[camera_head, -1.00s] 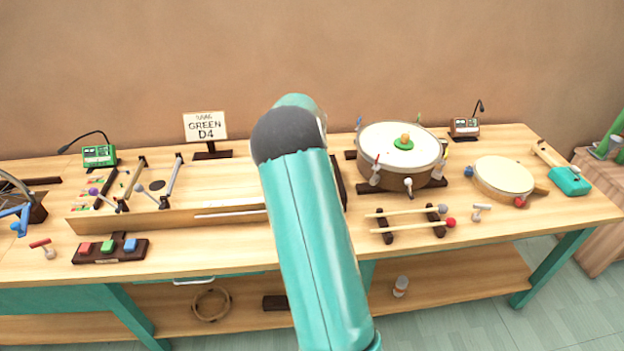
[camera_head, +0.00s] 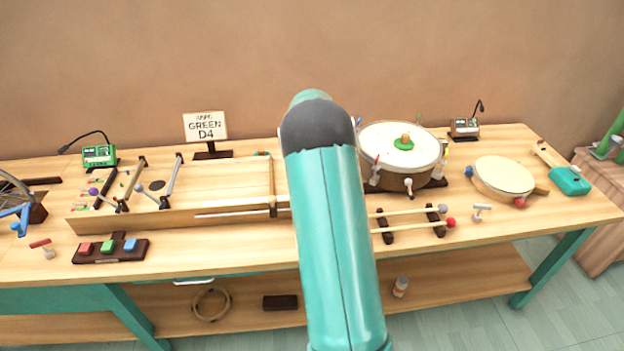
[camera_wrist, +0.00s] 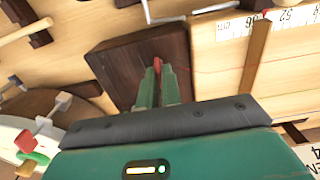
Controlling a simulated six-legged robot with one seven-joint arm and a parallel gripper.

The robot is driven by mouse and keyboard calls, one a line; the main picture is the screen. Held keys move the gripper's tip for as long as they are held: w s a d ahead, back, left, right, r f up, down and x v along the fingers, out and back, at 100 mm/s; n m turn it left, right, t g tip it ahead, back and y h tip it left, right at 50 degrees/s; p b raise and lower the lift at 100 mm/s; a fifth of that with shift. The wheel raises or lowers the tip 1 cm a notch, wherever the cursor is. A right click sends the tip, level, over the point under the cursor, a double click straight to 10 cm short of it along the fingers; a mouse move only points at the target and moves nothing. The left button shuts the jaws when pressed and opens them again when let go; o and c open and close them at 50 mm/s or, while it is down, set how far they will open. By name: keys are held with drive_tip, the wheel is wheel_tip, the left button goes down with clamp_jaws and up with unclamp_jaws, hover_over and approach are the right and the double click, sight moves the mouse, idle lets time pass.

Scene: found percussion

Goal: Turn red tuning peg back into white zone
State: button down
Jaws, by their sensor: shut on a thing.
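In the wrist view a small red tuning peg (camera_wrist: 157,64) stands at a dark wooden block (camera_wrist: 125,62). The green fingers of my gripper (camera_wrist: 157,78) are shut on the peg, and only its red tip shows between them. No white zone can be made out around the peg, as the fingers cover that spot. In the head view my arm hides the gripper, the peg and the block. The long wooden string instrument (camera_head: 225,180) runs left from behind my arm.
A white-topped drum (camera_head: 385,140) stands right of my arm. Two mallets on a rack (camera_head: 386,228) lie in front of it. A tambourine-like drum (camera_head: 503,176) is farther right. A sign (camera_head: 205,126) reading "GREEN D4" stands behind the instrument. A numbered scale (camera_wrist: 235,27) runs along the instrument.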

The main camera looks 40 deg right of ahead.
drive_tip(key=n, duration=0.4)
drive_tip(key=shift+n, duration=0.3)
drive_tip(key=n, duration=1)
drive_tip(key=shift+n, duration=0.4)
drive_tip(key=n, duration=0.5)
drive_tip(key=shift+s, duration=0.1)
drive_tip(key=n, duration=0.6)
drive_tip(key=shift+n, duration=0.4)
drive_tip(key=n, duration=0.5)
drive_tip(key=shift+n, duration=0.3)
drive_tip(key=n, duration=0.4)
drive_tip(key=shift+f+n, duration=0.1)
drive_tip(key=shift+n, duration=1.8)
drive_tip(key=shift+n, duration=0.6)
